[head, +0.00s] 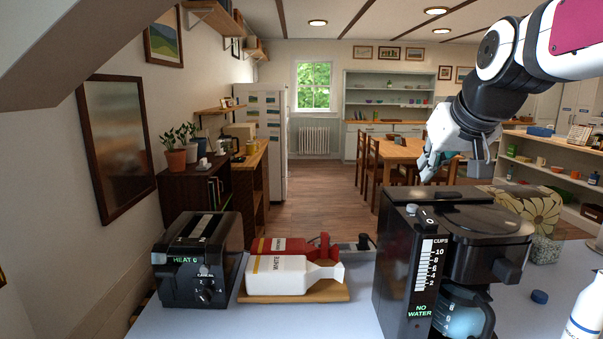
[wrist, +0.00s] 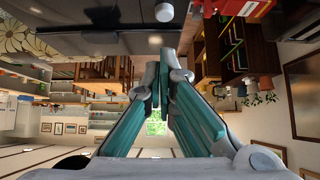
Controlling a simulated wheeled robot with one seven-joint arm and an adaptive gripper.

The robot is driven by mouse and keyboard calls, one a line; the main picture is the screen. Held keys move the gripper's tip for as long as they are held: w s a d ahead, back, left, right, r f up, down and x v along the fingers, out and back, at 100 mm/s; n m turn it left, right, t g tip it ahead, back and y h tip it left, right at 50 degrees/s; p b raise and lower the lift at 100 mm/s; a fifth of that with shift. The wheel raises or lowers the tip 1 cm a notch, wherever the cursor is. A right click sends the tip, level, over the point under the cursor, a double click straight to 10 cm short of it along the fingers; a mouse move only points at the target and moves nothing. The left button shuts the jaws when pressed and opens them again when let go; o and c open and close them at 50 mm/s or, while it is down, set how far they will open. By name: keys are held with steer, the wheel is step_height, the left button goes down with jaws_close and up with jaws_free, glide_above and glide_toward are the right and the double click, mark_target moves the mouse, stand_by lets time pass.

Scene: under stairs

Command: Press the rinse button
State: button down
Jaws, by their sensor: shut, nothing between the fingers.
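A black coffee maker (head: 395,265) stands on the counter at the right of the head view. A round grey button (head: 411,209) and a small rocker switch (head: 427,218) sit on its top front corner. I can read no rinse label. Its front shows a CUPS scale and "NO WATER", and a glass carafe (head: 462,315) sits in it. My gripper (head: 428,172) is shut and empty, above and behind the machine, apart from it. In the wrist view, upside down, the gripper (wrist: 165,62) shows teal finger pads, with a grey round button (wrist: 164,12) on the dark machine beyond.
A black toaster (head: 197,262) stands at left. A blue cap (head: 539,297) and a white bottle (head: 588,310) are at right. The air above the counter's middle is clear.

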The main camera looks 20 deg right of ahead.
steer(key=v, duration=0.5)
steer(key=shift+s+r, duration=0.25)
steer(key=shift+r, duration=0.1)
